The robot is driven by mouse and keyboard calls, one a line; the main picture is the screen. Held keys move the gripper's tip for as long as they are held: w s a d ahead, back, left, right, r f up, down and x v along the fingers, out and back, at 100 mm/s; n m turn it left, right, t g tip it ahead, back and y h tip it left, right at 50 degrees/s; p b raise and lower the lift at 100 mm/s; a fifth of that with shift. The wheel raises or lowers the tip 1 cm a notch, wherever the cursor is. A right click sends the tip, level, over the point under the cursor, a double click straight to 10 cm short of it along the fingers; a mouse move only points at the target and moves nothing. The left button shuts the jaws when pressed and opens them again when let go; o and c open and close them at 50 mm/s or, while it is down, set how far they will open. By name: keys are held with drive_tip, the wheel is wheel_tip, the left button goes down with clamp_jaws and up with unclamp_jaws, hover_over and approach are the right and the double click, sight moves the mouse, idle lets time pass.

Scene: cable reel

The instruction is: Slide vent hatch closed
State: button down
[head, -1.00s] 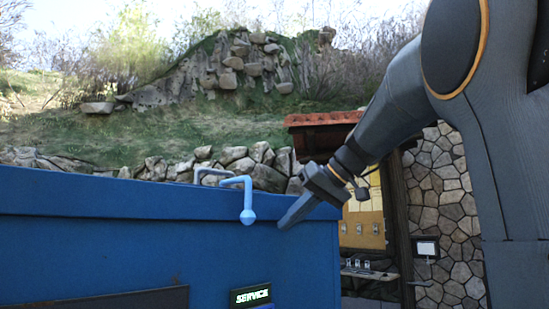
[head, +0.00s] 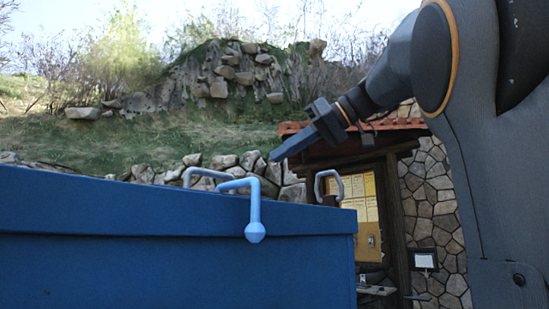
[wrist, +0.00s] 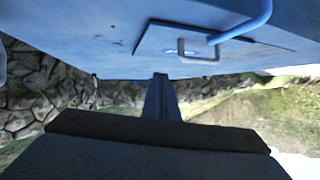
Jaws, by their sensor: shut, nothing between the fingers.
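The vent hatch appears to be a flat plate (wrist: 158,40) on top of the blue cabinet, with a grey loop handle (wrist: 198,50) on it, in the wrist view. In the head view a grey handle (head: 200,177) stands above the cabinet's top edge, but the plate is hidden behind that edge. I cannot tell how far the hatch is open. A light blue bent lever (head: 254,208) hangs over the front edge; it also shows in the wrist view (wrist: 245,27). My gripper (head: 278,155) is shut and empty, above the cabinet top, apart from the handles.
The blue cabinet (head: 120,240) fills the lower left. A second grey handle (head: 328,184) stands near its right end. A stone wall with a wooden frame and notice board (head: 366,205) stands behind at right. Air above the cabinet is clear.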

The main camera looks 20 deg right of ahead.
sight(209, 174)
drive_tip(key=shift+s+d+f+b+x, duration=0.1)
drive_tip(key=shift+f+b+x, duration=0.5)
drive_tip(key=shift+x, duration=1.5)
drive_tip(key=shift+s+d+f+b+x, duration=0.15)
drive_tip(key=shift+b+x, duration=0.8)
drive_tip(key=shift+x, duration=1.1)
drive_tip(key=shift+s+d+f+b+x, duration=0.1)
drive_tip(key=shift+f+b+x, duration=0.2)
drive_tip(key=shift+b+x, duration=1.15)
drive_tip(key=shift+w+a+f+p, duration=0.25)
drive_tip(key=shift+w+a+p, duration=0.2)
drive_tip(key=shift+p, duration=0.2)
